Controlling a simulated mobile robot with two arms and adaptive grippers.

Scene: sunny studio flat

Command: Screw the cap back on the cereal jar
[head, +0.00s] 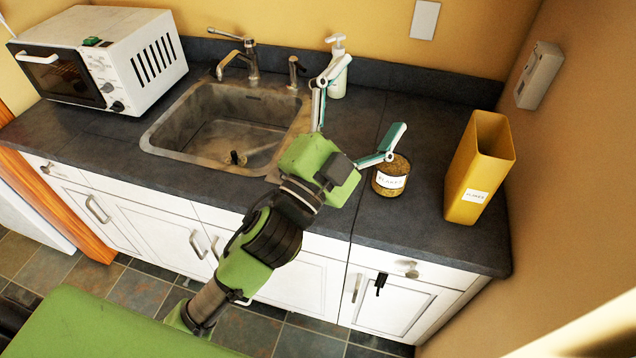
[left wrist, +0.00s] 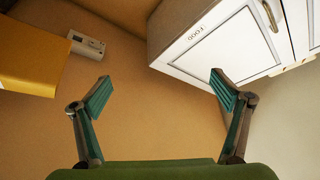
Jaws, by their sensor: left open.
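The cereal jar (head: 391,178) is a short round jar with a white label. It stands upright on the dark counter, right of the sink, with brown contents showing at its top and no cap seen on it. I cannot make out a cap in either view. My left gripper (head: 368,96) is open and empty above the counter, between the sink and the jar. One of its fingers overlaps the jar's upper left edge in the head view; I cannot tell if they touch. The open fingers also show in the left wrist view (left wrist: 160,80). My right gripper is not seen.
A tall yellow box (head: 474,178) stands right of the jar, near the wall. A white microwave (head: 130,60) with a small green item (head: 91,41) on top is left. A cabinet labelled FOOD (left wrist: 205,40) hangs above.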

